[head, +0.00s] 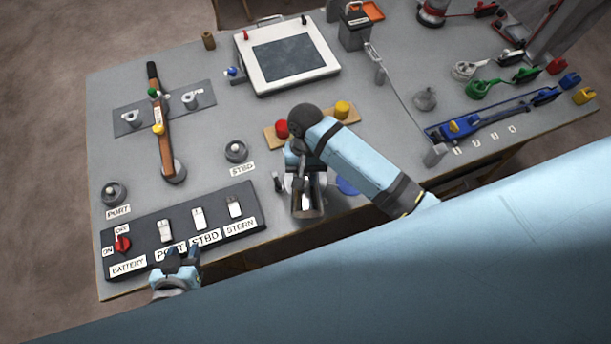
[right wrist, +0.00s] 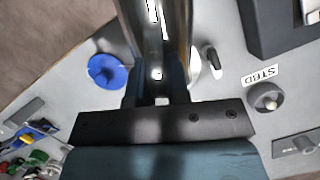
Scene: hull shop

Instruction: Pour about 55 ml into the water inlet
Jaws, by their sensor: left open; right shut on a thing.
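My right gripper (head: 303,172) is shut on a shiny metal vessel (head: 308,206), held above the near edge of the bench. In the right wrist view the vessel (right wrist: 158,30) fills the top centre between the fingers and looks tilted. A white round fitting (right wrist: 195,66) shows partly behind the vessel, with a small dark lever (right wrist: 212,62) beside it. It may be the water inlet, but I read no label on it. Neither the vessel's contents nor any stream can be made out. My left gripper (head: 182,254) is open and empty by the near edge of the switch panel.
The black switch panel (head: 150,257) lies left of the vessel. A blue disc (head: 347,186) lies just right of it. A wooden strip with red and yellow knobs (head: 342,109) lies behind my right arm.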

